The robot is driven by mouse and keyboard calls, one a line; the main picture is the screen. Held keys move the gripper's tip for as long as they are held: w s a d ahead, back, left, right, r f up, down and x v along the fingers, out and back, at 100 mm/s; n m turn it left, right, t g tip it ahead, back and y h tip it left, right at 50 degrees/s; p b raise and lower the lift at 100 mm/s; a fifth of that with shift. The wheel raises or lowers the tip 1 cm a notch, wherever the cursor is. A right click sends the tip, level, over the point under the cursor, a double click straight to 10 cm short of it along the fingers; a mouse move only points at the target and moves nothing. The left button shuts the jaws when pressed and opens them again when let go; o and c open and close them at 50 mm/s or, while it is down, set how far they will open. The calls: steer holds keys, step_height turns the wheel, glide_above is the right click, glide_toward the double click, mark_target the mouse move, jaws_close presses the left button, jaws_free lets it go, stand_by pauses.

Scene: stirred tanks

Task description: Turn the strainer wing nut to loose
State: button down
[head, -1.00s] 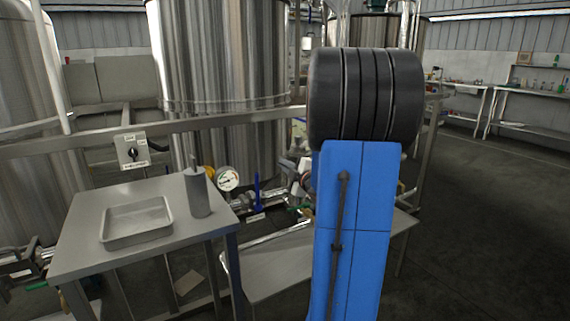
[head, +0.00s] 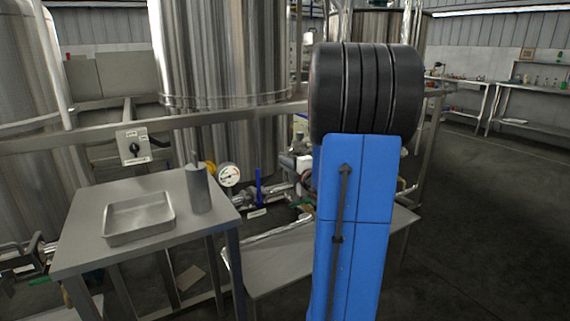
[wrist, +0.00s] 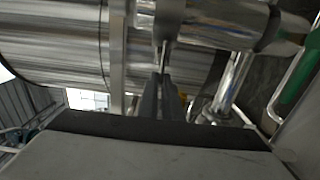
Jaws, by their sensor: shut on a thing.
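In the wrist view my gripper (wrist: 164,92) points up the picture with its dark fingers together. They are shut on a thin metal piece, the wing nut (wrist: 164,55), just below a shiny cylindrical fitting, which looks like the strainer (wrist: 235,24). The nut is mostly hidden by the fingers, so I cannot tell its turn angle. In the head view my blue arm hides the fingers and the nut.
A steel table (head: 85,240) with a tray (head: 138,218) and a grey canister (head: 198,188) stands at left. A gauge (head: 228,174) and a blue-handled valve (head: 259,187) sit beside the arm. A low bench (head: 285,260) lies below. Floor is open at right.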

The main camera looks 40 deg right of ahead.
steer(key=shift+f, duration=0.1)
steer(key=c, duration=2.2)
jaws_free()
steer(key=shift+s, duration=0.1)
steer(key=v, duration=1.1)
steer(key=shift+s+a, duration=0.2)
steer(key=shift+s, duration=0.2)
